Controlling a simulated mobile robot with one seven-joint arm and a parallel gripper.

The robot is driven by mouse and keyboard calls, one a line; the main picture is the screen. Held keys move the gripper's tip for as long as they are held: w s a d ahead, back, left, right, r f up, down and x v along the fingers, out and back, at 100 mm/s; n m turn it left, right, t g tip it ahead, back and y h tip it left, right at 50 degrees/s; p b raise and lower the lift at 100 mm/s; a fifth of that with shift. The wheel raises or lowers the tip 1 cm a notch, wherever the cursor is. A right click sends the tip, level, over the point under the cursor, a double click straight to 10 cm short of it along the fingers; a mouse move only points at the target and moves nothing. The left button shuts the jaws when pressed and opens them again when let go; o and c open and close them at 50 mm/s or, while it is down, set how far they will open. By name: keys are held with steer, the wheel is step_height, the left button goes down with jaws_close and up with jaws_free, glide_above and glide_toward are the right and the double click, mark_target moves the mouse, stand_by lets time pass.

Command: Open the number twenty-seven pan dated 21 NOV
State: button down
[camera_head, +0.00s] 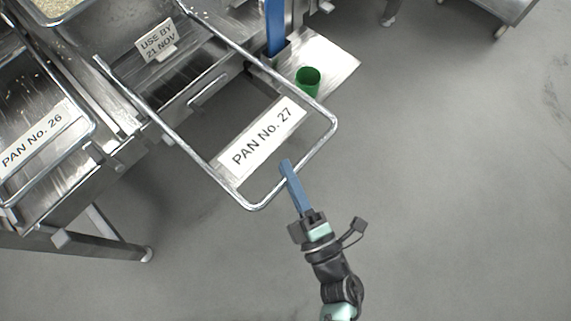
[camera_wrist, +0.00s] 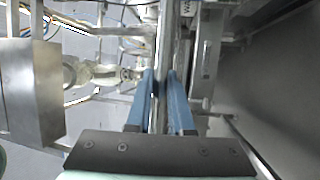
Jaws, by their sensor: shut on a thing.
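The number twenty-seven pan's label plate, reading "PAN No. 27" (camera_head: 262,138), sits inside a long metal loop frame (camera_head: 325,143) that reaches out over the floor. A tag reading "USE BY 21 NOV" (camera_head: 158,42) stands further back between the frame's long bars. My gripper (camera_head: 287,168) has its blue fingers on the near end bar of this frame. In the wrist view the two fingers (camera_wrist: 162,95) stand either side of a metal bar (camera_wrist: 162,50), shut on it. How far the lid is open I cannot tell.
A pan labelled "PAN No. 26" (camera_head: 35,138) lies to the left in the metal counter. A green cup (camera_head: 308,80) stands on a small metal shelf (camera_head: 335,62) behind the frame. A counter leg (camera_head: 120,240) stands at lower left.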

steer(key=c, duration=0.8)
jaws_free()
steer(key=shift+s+d, duration=0.1)
steer(key=shift+s, duration=0.05)
steer(key=b+v, duration=0.1)
steer(key=v, duration=1.1)
steer(key=shift+s+d+f, duration=0.2)
steer(key=shift+s, duration=0.1)
